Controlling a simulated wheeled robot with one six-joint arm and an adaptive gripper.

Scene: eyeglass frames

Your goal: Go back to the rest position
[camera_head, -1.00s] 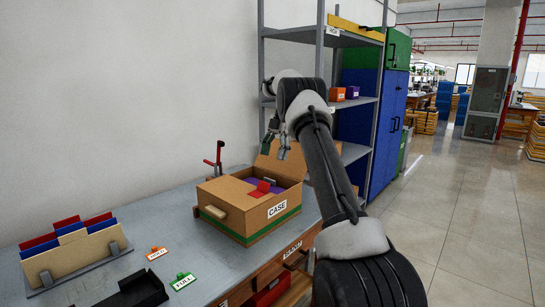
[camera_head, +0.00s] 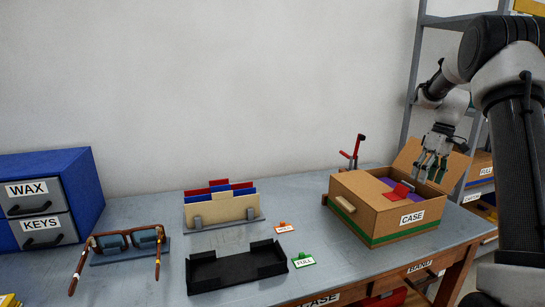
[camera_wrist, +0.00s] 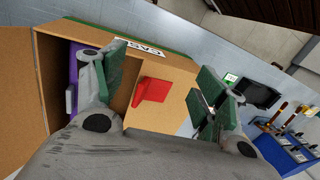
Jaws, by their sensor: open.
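My gripper (camera_head: 431,168) is open at the right, above the right side of the cardboard box marked CASE (camera_head: 380,232). In the wrist view my gripper (camera_wrist: 160,85) has its fingers spread wide with nothing held between them.
A blue drawer unit (camera_head: 85,185) marked WAX and KEYS stands at the far left. A black tray (camera_head: 235,268), a card rack (camera_head: 222,208) and two small signs are mid-table. A red clamp-like tool (camera_head: 352,152) stands behind the box. A shelf rises at the right.

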